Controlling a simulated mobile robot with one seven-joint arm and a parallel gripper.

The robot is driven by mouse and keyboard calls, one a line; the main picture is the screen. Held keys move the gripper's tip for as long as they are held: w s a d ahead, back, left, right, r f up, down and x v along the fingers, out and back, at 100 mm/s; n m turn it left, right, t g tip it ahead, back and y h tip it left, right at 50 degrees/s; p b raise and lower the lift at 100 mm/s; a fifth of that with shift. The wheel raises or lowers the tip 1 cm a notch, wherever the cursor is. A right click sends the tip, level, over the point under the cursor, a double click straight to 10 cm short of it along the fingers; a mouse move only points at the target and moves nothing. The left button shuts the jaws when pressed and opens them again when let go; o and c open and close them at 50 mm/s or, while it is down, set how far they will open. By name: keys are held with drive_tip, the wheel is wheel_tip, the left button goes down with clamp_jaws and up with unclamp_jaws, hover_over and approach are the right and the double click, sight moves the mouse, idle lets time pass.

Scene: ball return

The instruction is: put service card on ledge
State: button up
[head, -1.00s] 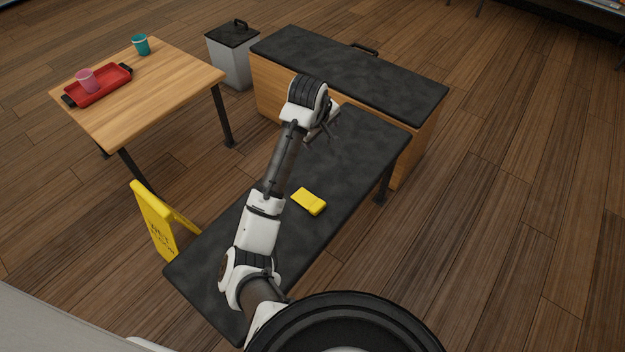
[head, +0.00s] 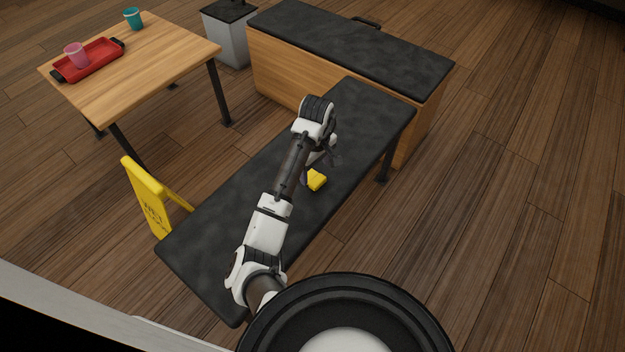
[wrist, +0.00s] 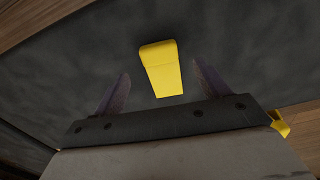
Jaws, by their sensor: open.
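The service card appears to be the small yellow slab (head: 317,180) lying on the long dark bench (head: 215,240); no writing on it can be read. In the head view my gripper (head: 322,160) is just above and beyond it and hides part of it. In the wrist view the yellow slab (wrist: 161,72) lies between the lines of the two spread fingers, a little ahead of the palm. My gripper is open and empty. Which surface counts as the ledge cannot be told for sure; a higher dark-topped wooden counter (head: 350,50) stands at the bench's far end.
A yellow wet-floor sign (head: 148,200) stands left of the bench. A wooden table (head: 140,80) at the left holds a red tray (head: 100,62) with a pink cup (head: 76,56), and a teal cup (head: 133,18). A grey bin (head: 230,42) stands behind. The floor at the right is clear.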

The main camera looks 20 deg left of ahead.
wheel_tip(320, 180, down, 4)
drive_tip(key=shift+f, duration=0.1)
drive_tip(key=c, duration=1.1)
drive_tip(key=shift+c, duration=0.2)
